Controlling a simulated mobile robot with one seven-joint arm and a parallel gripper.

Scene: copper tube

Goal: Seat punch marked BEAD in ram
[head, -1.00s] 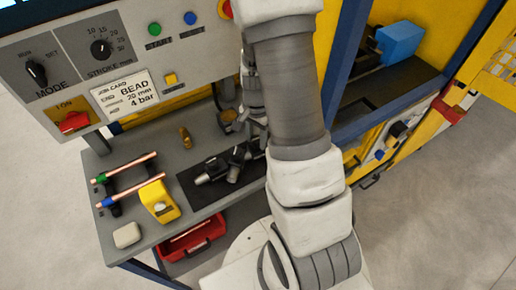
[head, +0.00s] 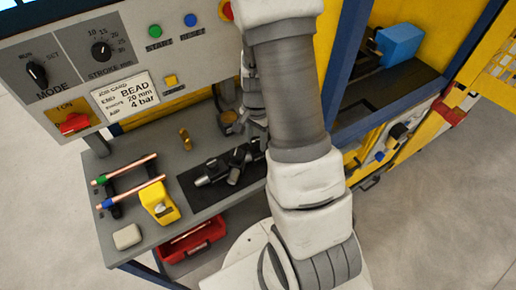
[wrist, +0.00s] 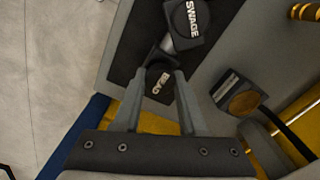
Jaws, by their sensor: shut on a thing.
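My gripper (wrist: 160,78) is shut on a dark punch (wrist: 158,92) in the wrist view. A second dark punch, marked SWAGE (wrist: 192,22), lies just beyond the fingertips on the black mat (wrist: 127,42). I cannot tell whether the held punch is clear of the mat. I cannot make out the ram's socket in either view.
A block with a brass-coloured disc (wrist: 243,102) stands right of my gripper in the wrist view. On the bench are copper tubes (head: 135,193), a yellow block (head: 159,202) and a small brass piece (head: 185,139). The control panel (head: 70,60) rises behind. A job card (head: 125,93) reads BEAD.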

